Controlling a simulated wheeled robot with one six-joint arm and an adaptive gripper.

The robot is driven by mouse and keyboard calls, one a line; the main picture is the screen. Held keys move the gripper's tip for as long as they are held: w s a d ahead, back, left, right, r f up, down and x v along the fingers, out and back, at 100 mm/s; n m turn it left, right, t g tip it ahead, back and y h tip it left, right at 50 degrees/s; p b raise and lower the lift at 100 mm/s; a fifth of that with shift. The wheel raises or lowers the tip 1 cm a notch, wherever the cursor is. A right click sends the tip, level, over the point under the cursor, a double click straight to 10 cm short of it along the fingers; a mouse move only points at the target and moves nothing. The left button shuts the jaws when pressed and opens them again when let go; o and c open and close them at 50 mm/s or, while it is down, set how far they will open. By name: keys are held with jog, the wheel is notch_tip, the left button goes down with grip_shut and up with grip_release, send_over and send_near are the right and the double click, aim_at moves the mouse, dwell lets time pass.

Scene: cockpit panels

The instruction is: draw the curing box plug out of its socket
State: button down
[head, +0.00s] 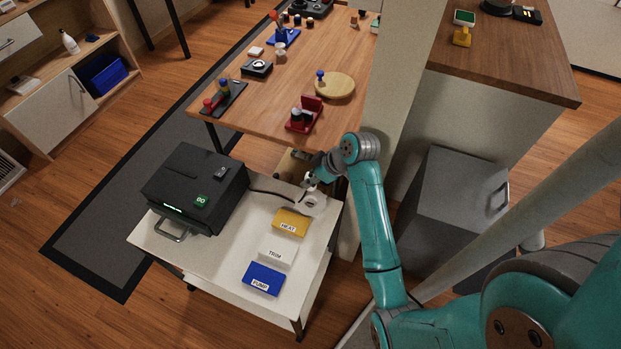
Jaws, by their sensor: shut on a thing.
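The curing box (192,188), black with a green-lit front strip, stands on the left of a low white cart. Its dark cable (268,192) runs right to a pale socket block (313,205) near the cart's back right corner. My gripper (308,187) is at that block, reaching in from the right, and is shut on the plug at the cable's end. The plug itself is mostly hidden by the gripper, and I cannot tell how deep it sits in the socket.
Yellow HEAT (290,222), white TRIM (276,251) and blue PUMP (263,279) blocks lie in front of the socket on the white cart (222,258). A wooden table (270,105) with several small items stands behind. A beige post (395,90) rises beside my arm.

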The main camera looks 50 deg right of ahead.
jog(key=shift+r, duration=1.35)
